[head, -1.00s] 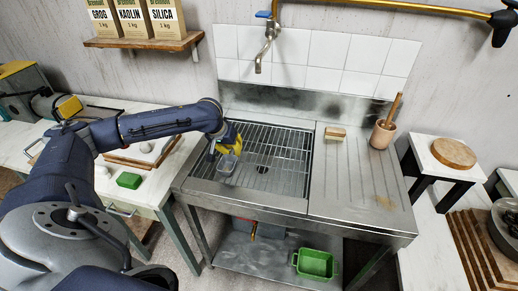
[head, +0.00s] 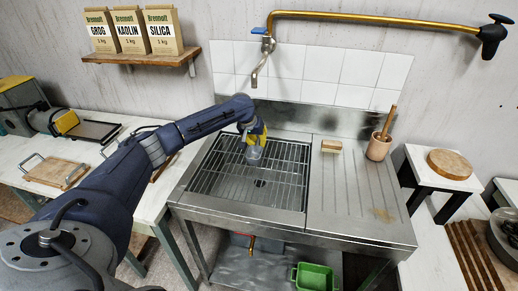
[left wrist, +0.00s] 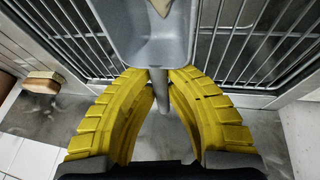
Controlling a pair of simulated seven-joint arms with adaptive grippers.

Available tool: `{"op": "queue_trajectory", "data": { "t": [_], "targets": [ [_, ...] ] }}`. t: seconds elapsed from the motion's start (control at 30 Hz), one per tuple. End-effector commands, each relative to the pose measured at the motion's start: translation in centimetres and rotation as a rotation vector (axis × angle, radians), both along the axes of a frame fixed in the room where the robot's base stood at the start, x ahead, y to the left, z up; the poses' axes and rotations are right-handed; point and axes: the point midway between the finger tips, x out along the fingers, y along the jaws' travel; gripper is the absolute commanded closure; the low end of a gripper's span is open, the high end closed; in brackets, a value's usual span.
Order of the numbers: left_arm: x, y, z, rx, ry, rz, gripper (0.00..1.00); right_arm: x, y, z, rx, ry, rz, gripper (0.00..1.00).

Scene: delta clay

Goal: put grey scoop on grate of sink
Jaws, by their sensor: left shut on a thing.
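The grey scoop (head: 254,153) hangs in my left gripper (head: 256,137) over the back part of the sink's grate (head: 286,180). In the left wrist view the yellow fingers of the gripper (left wrist: 160,85) are closed around the handle of the scoop (left wrist: 150,42). The scoop's bowl points away from the fingers, and something pale shows at its top edge. Bars of the grate (left wrist: 268,45) show behind it. I cannot tell the exact gap between scoop and grate. My right gripper is not in view.
The tap (head: 258,65) hangs just behind and above my left gripper. A wooden brush or block (head: 331,146) and a pot with a wooden pestle (head: 378,146) stand on the drainboard (head: 350,190). The front of the grate is clear. A green basin (head: 314,277) is below.

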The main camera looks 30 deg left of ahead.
Motion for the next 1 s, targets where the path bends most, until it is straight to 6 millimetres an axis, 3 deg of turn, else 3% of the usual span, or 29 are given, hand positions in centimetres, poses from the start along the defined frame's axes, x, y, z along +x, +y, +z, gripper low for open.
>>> {"op": "queue_trajectory", "data": {
  "t": [0.27,0.53,0.97,1.0],
  "targets": [
    [0.4,-0.1,-0.6,0.001,0.001,0.0,1.0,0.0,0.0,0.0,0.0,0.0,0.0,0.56],
    [0.4,0.0,-3.4,0.0,0.001,0.001,1.0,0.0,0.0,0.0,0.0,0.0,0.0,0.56],
    [0.4,-0.1,-3.9,0.0,0.0,0.0,1.0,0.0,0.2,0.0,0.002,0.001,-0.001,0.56],
    [0.4,-0.1,-3.8,0.0,0.0,0.0,0.84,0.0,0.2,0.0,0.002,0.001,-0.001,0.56]
  ]
}}
